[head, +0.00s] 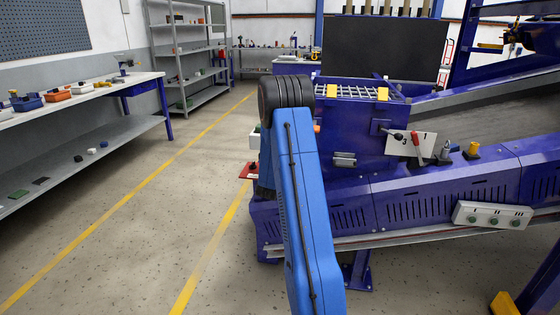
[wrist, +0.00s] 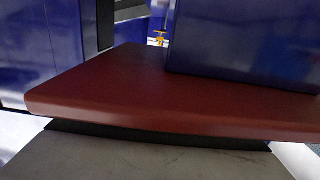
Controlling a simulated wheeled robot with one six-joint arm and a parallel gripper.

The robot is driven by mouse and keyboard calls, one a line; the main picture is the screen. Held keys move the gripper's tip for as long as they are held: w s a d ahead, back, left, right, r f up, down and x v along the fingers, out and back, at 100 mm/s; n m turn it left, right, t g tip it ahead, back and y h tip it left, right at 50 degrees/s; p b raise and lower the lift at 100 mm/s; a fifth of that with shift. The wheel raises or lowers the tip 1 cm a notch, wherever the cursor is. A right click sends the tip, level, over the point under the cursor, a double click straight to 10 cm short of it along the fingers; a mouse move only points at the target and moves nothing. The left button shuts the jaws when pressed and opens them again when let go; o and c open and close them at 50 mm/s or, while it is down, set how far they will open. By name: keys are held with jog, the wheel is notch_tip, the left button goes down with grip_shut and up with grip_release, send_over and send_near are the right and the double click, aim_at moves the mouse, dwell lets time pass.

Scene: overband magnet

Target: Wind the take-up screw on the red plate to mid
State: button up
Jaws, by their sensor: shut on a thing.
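A dark red plate (wrist: 110,95) fills the middle of the wrist view, seen close up, with a rounded front edge. A dark blue block (wrist: 245,45) stands over its right part. In the head view a small piece of red (head: 248,170) shows just left of my blue arm, partly hidden by it. I cannot make out the take-up screw in either view. My gripper is hidden behind my arm in the head view, and I see no fingers in the wrist view.
The blue conveyor machine (head: 430,195) runs to the right, with a red-handled lever (head: 416,144) and a white button box (head: 492,215). A bench (head: 80,105) with small parts stands left. The floor (head: 165,215) between is clear. A small yellow part (wrist: 158,40) shows beyond the plate.

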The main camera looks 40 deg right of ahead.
jog(key=o, duration=1.1)
jog(key=shift+c, duration=0.2)
jog(key=v, duration=1.7)
jog(key=shift+s+a, duration=0.15)
